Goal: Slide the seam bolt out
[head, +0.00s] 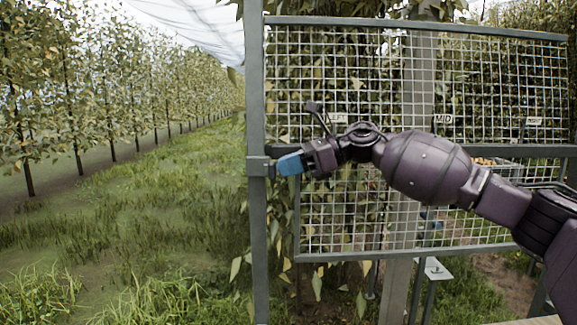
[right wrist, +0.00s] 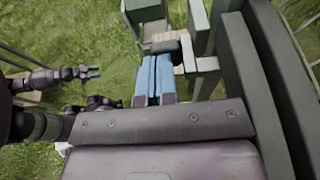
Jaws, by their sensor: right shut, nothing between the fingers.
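My right gripper (head: 290,163) reaches in from the right in the head view, its blue fingers pointing left at a grey bracket (head: 258,166) on the upright post. In the right wrist view the blue fingers (right wrist: 152,80) are together with nothing between them. A dark block (right wrist: 165,46), which may be the seam bolt's handle, lies just past the fingertips, beside grey metal bars (right wrist: 197,64). I cannot tell whether the fingers touch it. The bolt is not clearly visible in the head view. My left gripper (right wrist: 95,71) shows small in the right wrist view, its blue tips apart.
A wire mesh panel (head: 360,215) in a grey frame stands behind my right arm. Signs read LEFT (head: 337,118), MID (head: 443,119) and RIGHT (head: 534,121). The grey post (head: 256,90) stands at the panel's left. Open grass (head: 130,215) lies left of it, with tree rows beyond.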

